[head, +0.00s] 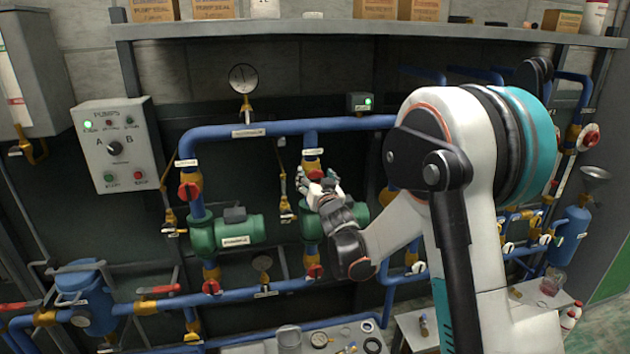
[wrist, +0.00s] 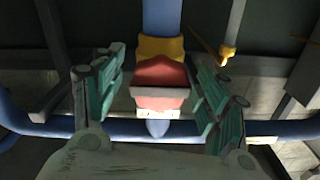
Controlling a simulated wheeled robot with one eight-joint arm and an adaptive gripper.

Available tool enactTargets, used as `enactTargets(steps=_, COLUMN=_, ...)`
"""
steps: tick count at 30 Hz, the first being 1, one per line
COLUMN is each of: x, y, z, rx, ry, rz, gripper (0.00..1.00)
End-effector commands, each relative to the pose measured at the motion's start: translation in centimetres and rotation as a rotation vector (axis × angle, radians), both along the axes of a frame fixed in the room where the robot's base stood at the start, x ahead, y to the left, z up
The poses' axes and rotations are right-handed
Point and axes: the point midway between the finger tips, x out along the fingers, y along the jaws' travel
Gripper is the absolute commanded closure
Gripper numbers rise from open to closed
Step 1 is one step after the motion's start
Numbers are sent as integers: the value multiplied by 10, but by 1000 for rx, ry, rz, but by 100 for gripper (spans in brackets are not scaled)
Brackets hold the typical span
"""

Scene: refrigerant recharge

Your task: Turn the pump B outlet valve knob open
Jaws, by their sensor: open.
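The fingers are open, with a visible gap on each side of the knob. In the head view the red knob (head: 315,174) shows just above my gripper, partly hidden by it. Green pump B (head: 311,228) stands below, partly covered by my gripper and arm.
Pump A (head: 237,232) and its red outlet knob (head: 189,191) are to the left. A blue header pipe (head: 262,129) with a gauge (head: 243,78) runs above. A grey control box (head: 118,145) hangs at left. A shelf (head: 330,28) spans the top.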

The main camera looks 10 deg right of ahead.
Motion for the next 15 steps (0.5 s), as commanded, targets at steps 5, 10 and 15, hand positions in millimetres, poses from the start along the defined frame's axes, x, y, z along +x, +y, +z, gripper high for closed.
enactTargets(steps=5, x=6, y=0, z=0, rx=0, ry=0, rz=0, gripper=33)
enactTargets(steps=10, x=6, y=0, z=0, rx=0, ry=0, rz=0, gripper=33)
enactTargets(steps=15, x=5, y=0, z=0, rx=0, ry=0, rz=0, gripper=65)
